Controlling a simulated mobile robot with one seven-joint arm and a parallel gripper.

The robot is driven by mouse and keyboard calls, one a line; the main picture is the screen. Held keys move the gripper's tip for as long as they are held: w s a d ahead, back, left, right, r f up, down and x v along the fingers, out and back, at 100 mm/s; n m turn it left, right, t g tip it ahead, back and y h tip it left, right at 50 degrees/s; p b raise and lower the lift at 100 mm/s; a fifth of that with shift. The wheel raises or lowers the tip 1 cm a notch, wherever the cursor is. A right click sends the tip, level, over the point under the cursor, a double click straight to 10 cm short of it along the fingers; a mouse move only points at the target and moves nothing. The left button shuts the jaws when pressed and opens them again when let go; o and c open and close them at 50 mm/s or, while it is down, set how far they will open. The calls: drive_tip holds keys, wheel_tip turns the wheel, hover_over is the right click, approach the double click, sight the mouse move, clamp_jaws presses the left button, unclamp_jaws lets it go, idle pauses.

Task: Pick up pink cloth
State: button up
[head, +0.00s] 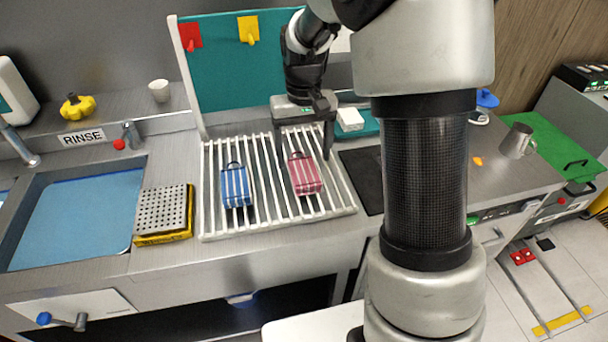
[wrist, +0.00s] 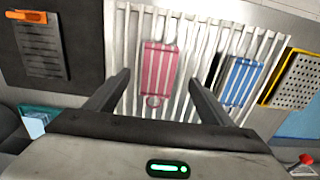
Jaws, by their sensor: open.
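The pink cloth (head: 304,174) is a folded, white-striped piece with a small loop, lying on the right part of a white slatted rack (head: 272,215). In the wrist view the pink cloth (wrist: 160,68) shows between and beyond the two fingers. My gripper (head: 305,143) is open and empty above the rack, close to the cloth's loop end. The wrist view shows my gripper (wrist: 160,80) with its fingers spread on either side of the cloth's line. I see no contact with the cloth.
A blue striped cloth (head: 235,187) lies on the rack left of the pink one. A perforated grey block on yellow (head: 163,211) and a sink (head: 72,215) are further left. A teal board (head: 235,70) stands behind the rack. A dark mat (head: 364,178) lies right of it.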

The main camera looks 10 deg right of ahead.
sight(304, 170)
drive_tip(key=shift+w+d+f, duration=0.1)
drive_tip(key=shift+w+f, duration=0.1)
drive_tip(key=shift+f, duration=1.25)
drive_tip(key=shift+w+d+f, duration=0.1)
drive_tip(key=shift+w+f, duration=0.05)
drive_tip(key=shift+f, duration=1.25)
drive_tip(key=c, duration=1.1)
wheel_tip(304, 170, up, 10)
drive_tip(key=shift+r, duration=0.1)
drive_tip(key=o, duration=0.4)
drive_tip(key=c, duration=0.3)
drive_tip(key=shift+a, duration=0.1)
